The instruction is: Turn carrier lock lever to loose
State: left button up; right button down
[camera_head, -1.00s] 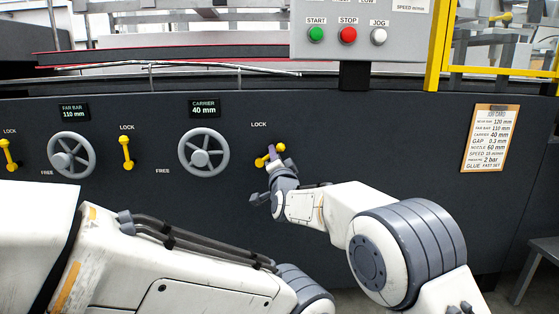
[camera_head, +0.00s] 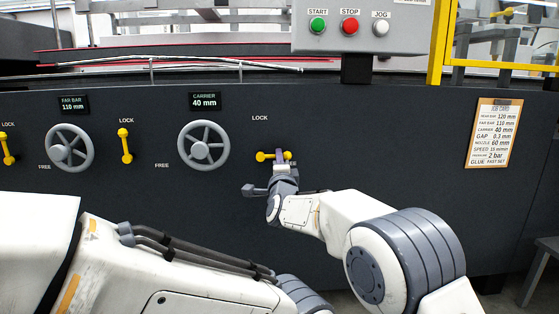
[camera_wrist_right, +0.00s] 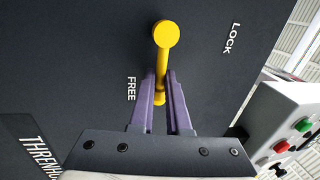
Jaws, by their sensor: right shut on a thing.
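The carrier lock lever (camera_head: 263,156) is a yellow bar with round ends on the dark panel, right of the carrier handwheel (camera_head: 203,145). It lies about level in the head view. My right gripper (camera_head: 280,157) is shut on its right end. In the right wrist view, the purple fingertips (camera_wrist_right: 164,98) straddle the lever's narrow part, and the lever's round yellow end (camera_wrist_right: 166,34) stands clear beyond them. The LOCK label (camera_head: 260,118) is above the lever. Its FREE label (camera_wrist_right: 131,89) shows beside the fingers in the wrist view. My left gripper is out of view.
A second yellow lever (camera_head: 126,146) stands upright beside the far bar handwheel (camera_head: 69,148). A grey button box (camera_head: 360,30) hangs above to the right. A job card (camera_head: 492,134) is on the panel at right. My left arm crosses the lower left.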

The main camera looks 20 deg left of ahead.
jog(key=shift+w+d, duration=0.1)
jog(key=shift+d, duration=0.05)
jog(key=c, duration=0.9)
grip_release()
jog(key=p+v, duration=0.3)
jog(key=v, duration=0.7)
jog(key=shift+s+f, duration=0.15)
jog(key=shift+s, duration=0.1)
